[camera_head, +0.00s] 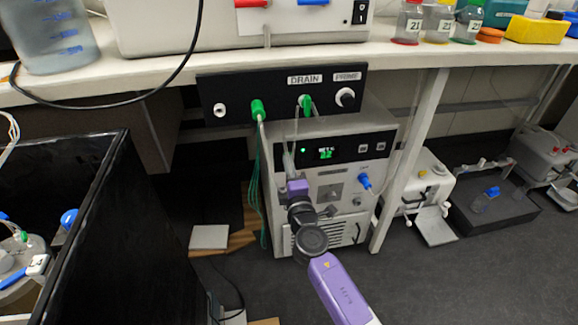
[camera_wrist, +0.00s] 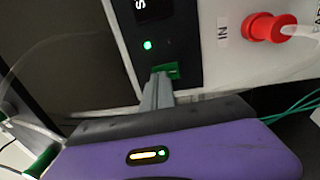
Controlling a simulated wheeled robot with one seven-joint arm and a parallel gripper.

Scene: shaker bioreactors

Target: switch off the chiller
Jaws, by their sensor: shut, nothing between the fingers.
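The chiller (camera_head: 334,221) is a light grey box under the bench, with a black front panel and a lit green display (camera_head: 326,153). A small green light (camera_head: 303,150) glows on that panel, and it also shows in the wrist view (camera_wrist: 148,45). A green switch (camera_wrist: 171,70) sits beside the light at the panel's edge. My gripper (camera_wrist: 158,82) is shut and empty, its fingertips right at the switch; I cannot tell if they touch it. In the head view my gripper (camera_head: 291,174) is in front of the chiller's left side and hides part of its face.
A red connector (camera_wrist: 268,27) marked IN is on the chiller face. A blue connector (camera_head: 364,181) is farther right. A black drain panel (camera_head: 283,94) with green fittings and hoses hangs above. A white bench leg (camera_head: 411,160) stands right of the chiller.

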